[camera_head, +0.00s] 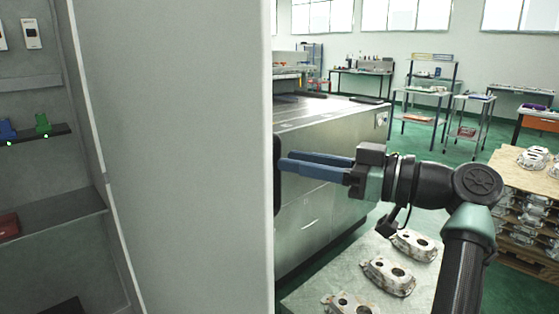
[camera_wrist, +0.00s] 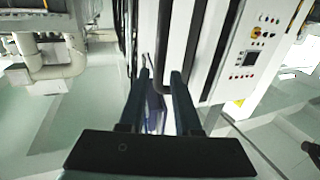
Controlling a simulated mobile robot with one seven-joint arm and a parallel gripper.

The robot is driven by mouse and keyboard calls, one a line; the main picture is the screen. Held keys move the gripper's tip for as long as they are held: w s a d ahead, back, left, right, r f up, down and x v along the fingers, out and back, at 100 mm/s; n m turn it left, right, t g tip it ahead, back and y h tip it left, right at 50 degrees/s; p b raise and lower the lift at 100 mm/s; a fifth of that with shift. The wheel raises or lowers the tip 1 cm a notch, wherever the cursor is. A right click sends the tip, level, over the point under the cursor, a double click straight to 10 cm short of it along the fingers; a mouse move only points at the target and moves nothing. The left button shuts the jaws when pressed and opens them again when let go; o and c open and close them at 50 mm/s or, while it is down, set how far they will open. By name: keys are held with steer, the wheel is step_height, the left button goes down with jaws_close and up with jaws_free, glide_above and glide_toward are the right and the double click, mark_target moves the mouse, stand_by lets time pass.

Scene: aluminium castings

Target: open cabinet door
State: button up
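The cabinet door (camera_head: 185,150) is a large pale grey panel in the head view. It stands swung open, with the cabinet's inside (camera_head: 45,180) showing to its left. A dark handle (camera_head: 277,175) partly shows at the door's right edge; the door hides the rest. My gripper (camera_head: 285,163) reaches in from the right with its blue fingers at the handle. In the wrist view the two fingers (camera_wrist: 160,72) are apart, and a dark upright bar (camera_wrist: 165,45), apparently the handle, lies just ahead of or between their tips. I cannot tell whether they touch it.
Cabinet shelves (camera_head: 60,215) hold blue, green and red items. A large grey machine (camera_head: 330,140) stands behind my gripper. Metal castings (camera_head: 388,275) lie on a pale surface below my arm, and a crate stack (camera_head: 520,210) stands at right. Green floor shows farther back.

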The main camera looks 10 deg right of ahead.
steer(key=v, duration=0.8)
steer(key=shift+s+d+b, duration=0.2)
steer(key=shift+b, duration=0.15)
